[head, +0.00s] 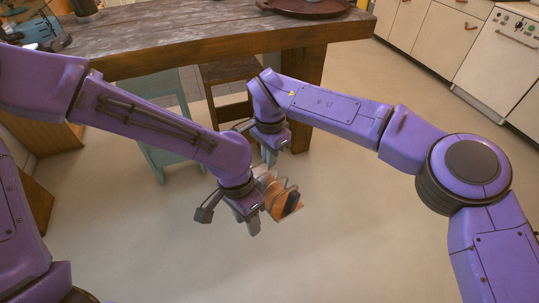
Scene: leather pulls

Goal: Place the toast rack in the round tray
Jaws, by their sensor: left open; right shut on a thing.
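The toast rack (286,203), a wooden base with thin metal loops and something dark in it, hangs above the floor in front of the table. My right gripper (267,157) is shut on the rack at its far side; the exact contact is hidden. My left gripper (229,221) is lower, open, and just left of the rack, covering part of it. I cannot tell whether it touches. The round tray (318,12), reddish brown with a raised rim, lies at the back of the wooden table, cut by the top edge of the view.
The wooden table (190,37) spans the back. A blue appliance (40,31) and a dark container (84,6) stand at its left. A teal stool (160,155) and a brown chair (226,72) are by the table. Pale cabinets (424,30) line the right; the floor between is clear.

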